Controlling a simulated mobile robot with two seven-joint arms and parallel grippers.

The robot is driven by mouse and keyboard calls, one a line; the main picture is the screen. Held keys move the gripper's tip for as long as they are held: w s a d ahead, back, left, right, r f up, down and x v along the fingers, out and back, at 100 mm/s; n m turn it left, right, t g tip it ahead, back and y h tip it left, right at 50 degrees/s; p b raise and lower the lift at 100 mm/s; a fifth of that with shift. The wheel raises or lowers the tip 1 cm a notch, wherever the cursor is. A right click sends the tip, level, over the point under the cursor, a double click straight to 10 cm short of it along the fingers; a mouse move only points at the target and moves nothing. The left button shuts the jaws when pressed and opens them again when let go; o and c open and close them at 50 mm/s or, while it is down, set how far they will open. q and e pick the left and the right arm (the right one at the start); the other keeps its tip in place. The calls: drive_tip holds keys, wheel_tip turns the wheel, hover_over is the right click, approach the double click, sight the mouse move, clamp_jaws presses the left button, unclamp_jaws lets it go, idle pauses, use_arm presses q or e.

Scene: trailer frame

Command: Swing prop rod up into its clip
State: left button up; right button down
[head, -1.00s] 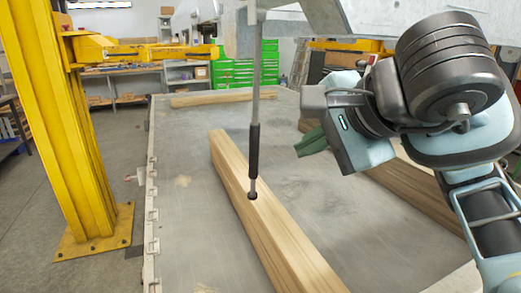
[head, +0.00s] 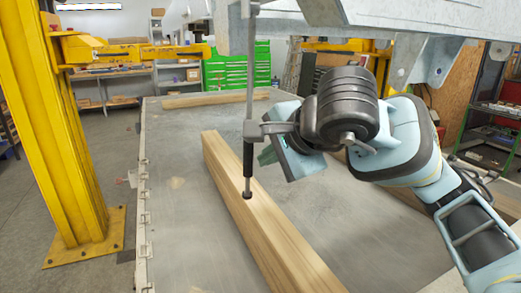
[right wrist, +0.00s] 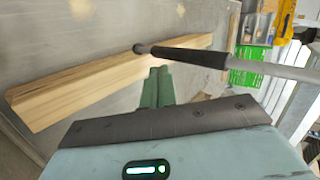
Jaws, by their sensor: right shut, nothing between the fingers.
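The prop rod (head: 250,90) hangs nearly upright from the grey metal frame (head: 330,14). It has a thin grey shaft, a black sleeve and a round dark end low over a wooden beam. In the right wrist view the rod's black sleeve (right wrist: 190,56) crosses just past the fingertips. My right gripper (head: 266,155) has green fingers and is just right of the sleeve. Its fingers (right wrist: 158,85) are shut with nothing between them. I cannot tell whether they touch the rod. I cannot make out the clip. My left gripper is not in view.
A long wooden beam (head: 262,217) lies on the grey table (head: 190,225) below the rod. Another beam (head: 215,99) lies at the back. A yellow post (head: 62,130) stands at the left. Metal brackets (head: 437,60) hang from the frame at the upper right.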

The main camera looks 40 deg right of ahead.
drive_tip(key=shift+w+r, duration=0.15)
drive_tip(key=shift+w, duration=0.45)
drive_tip(key=shift+w+r, duration=0.15)
drive_tip(key=shift+w, duration=0.45)
drive_tip(key=shift+w+d, duration=0.1)
